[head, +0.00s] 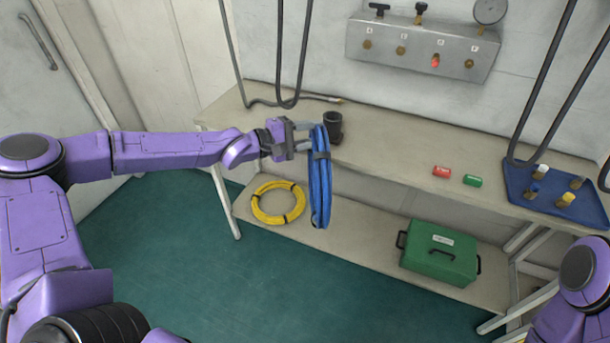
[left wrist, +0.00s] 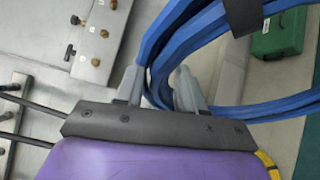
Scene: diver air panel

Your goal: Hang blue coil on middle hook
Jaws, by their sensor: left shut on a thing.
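The blue coil (head: 320,180) hangs upright from my left gripper (head: 289,138), in front of the bench edge and above the lower shelf. The gripper is shut on the coil near its top. In the left wrist view the blue coil (left wrist: 200,50) passes between the two grey fingers (left wrist: 160,88). A dark band wraps part of the coil.
A black cup (head: 333,128) stands on the bench (head: 390,150) just behind the coil. A yellow coil (head: 278,203) and a green case (head: 440,252) rest on the lower shelf. Dark hoses hang before the wall. A blue tray (head: 522,200) with fittings is at right.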

